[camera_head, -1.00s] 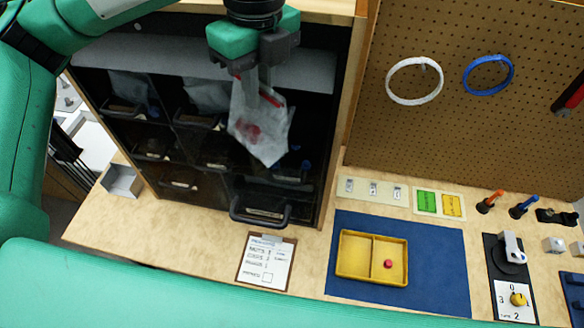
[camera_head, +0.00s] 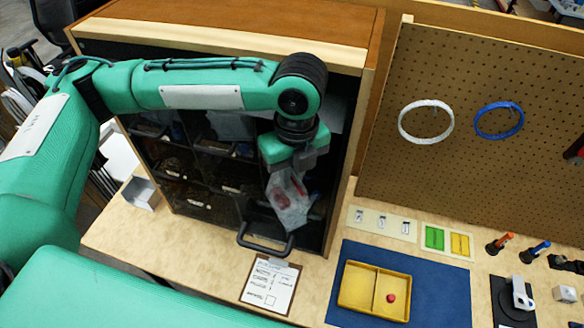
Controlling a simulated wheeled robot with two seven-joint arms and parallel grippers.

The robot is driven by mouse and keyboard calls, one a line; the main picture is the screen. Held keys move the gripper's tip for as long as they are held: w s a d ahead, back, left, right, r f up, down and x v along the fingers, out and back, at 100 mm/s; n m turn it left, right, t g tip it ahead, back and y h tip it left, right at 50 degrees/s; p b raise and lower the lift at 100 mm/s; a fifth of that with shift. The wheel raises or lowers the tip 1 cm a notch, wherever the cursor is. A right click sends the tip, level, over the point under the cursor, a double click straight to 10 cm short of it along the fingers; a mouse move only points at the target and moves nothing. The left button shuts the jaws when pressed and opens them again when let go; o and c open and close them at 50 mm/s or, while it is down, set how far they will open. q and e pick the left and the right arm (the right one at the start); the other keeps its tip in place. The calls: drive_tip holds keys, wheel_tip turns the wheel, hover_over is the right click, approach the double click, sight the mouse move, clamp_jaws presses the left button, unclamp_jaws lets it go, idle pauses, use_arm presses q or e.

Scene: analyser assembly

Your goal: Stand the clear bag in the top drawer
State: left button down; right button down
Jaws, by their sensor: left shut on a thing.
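My left gripper (camera_head: 290,168) is shut on the clear bag (camera_head: 289,200) and points down in front of the dark cabinet. The bag hangs from the fingers, slightly tilted, with a red band near its top and reddish contents. The cabinet (camera_head: 367,100) has a wooden frame and rows of dark bins with labels. A drawer with a black bar handle (camera_head: 266,248) is at the lower right of the cabinet, below the bag. My left arm covers the cabinet's upper part, so I cannot tell which drawer is the top one. My right gripper is not in view.
A clipboard (camera_head: 270,285) lies before the cabinet. Right of it, a yellow two-part tray (camera_head: 358,288) with a red piece sits on a blue mat (camera_head: 440,290). A small grey box (camera_head: 141,193) stands at the left. A pegboard (camera_head: 480,160) with white and blue rings rises behind.

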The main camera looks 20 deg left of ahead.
use_arm(q)
drive_tip(key=shift+a+f, duration=0.1)
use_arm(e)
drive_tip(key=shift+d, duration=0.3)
use_arm(q)
drive_tip(key=c, duration=1.4)
unclamp_jaws()
